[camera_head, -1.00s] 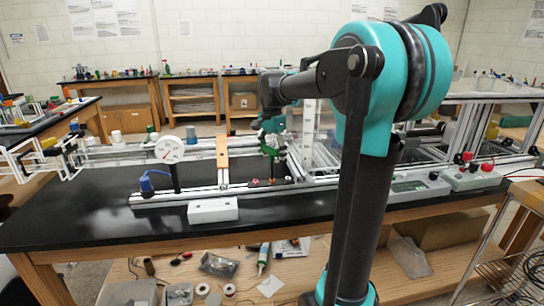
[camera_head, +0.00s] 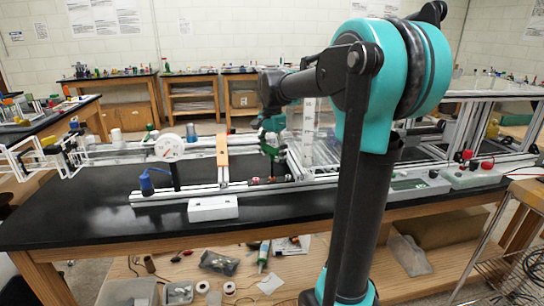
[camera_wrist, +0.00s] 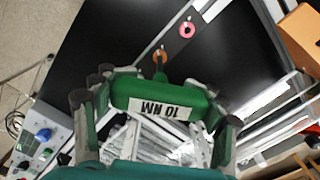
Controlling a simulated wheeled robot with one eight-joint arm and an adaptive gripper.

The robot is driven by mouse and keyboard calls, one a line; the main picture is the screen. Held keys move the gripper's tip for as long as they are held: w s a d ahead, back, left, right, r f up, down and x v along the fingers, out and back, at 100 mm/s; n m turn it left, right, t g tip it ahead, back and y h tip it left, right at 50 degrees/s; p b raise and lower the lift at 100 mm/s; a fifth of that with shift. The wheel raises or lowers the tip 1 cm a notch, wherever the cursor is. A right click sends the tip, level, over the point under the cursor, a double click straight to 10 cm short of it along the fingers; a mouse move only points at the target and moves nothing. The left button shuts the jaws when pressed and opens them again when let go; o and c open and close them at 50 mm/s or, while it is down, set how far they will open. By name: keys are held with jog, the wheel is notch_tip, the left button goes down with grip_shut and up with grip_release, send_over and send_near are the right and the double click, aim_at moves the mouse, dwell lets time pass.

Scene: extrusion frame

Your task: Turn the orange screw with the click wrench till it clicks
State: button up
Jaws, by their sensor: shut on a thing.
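My gripper (camera_wrist: 155,112) is shut on the click wrench (camera_wrist: 175,92), a green tool with a "10 NM" label, in the wrist view. The tool's narrow end points to the top of that view, toward the orange screw (camera_wrist: 160,56), a small orange ring-like shape on a grey rail. The tool overlaps the screw's near side, so I cannot tell whether they touch. In the head view my gripper (camera_head: 271,138) hangs over the rails right of the orange-brown upright plate; the screw is not clear there.
A pink-red ring (camera_wrist: 187,30) sits farther along the rail. In the head view an orange-brown plate (camera_head: 222,150) and a round white gauge (camera_head: 169,148) stand left of my gripper. A white box (camera_head: 213,208) lies in front. The black tabletop (camera_head: 80,210) is clear at the left.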

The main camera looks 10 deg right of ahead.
jog(key=shift+f, duration=0.45)
dwell(0.3)
jog(key=shift+m, duration=0.8)
jog(key=shift+m, duration=0.7)
jog(key=shift+m, duration=0.8)
